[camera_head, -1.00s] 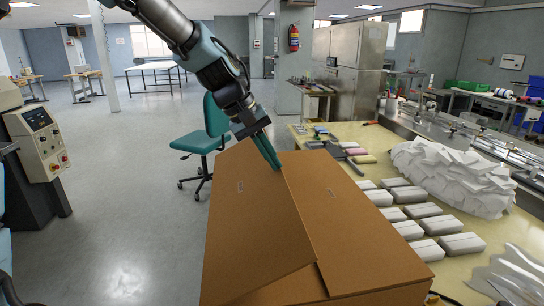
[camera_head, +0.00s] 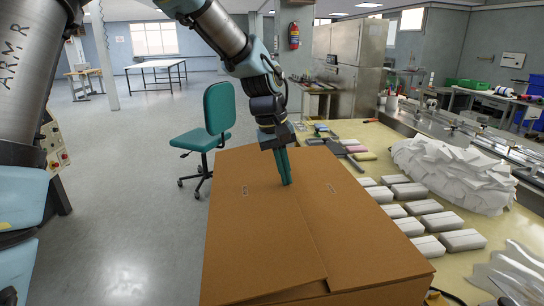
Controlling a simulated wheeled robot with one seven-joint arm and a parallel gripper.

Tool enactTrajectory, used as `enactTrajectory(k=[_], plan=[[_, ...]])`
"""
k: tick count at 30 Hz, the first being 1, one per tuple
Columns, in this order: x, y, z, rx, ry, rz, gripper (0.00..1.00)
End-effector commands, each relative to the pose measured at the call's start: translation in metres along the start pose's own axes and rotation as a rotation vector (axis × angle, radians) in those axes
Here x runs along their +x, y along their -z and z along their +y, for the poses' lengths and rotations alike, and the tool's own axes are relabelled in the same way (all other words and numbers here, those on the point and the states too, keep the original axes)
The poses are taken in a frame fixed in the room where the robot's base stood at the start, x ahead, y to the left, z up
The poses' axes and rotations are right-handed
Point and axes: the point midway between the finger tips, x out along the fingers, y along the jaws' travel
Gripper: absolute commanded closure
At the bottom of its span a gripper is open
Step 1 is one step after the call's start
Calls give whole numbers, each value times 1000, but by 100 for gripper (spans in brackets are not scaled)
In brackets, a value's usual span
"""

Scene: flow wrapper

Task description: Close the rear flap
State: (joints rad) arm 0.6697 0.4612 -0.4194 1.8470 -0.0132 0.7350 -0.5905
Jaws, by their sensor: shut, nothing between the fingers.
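A large brown cardboard box (camera_head: 380,288) stands in the middle foreground. Its left top flap (camera_head: 255,235) lies nearly flat and meets the right top flap (camera_head: 355,220) along a seam. The near corner of the left flap still sits slightly raised, with a thin gap under its near edge. Which flap is the rear one cannot be told from this view. My gripper (camera_head: 287,183) is shut and empty, pointing down. Its teal fingertips are at the box top by the seam, toward the far end, and appear to touch it.
A yellowish table (camera_head: 455,268) to the right holds white packs (camera_head: 424,207), a heap of white wrappers (camera_head: 455,175) and small tools. A teal chair (camera_head: 215,122) stands behind the box at left. The floor to the left is open.

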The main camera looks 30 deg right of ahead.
Motion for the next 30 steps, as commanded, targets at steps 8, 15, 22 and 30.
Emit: enactTrajectory(k=[8, 15, 22, 30], plan=[[16, 0, 2, -1, -1, 0, 100], [15, 0, 2, -1, -1, 0, 100], [-4, 4, 4, -3, -1, 0, 100], [-39, 10, 8, -2, -3, 7, 100]])
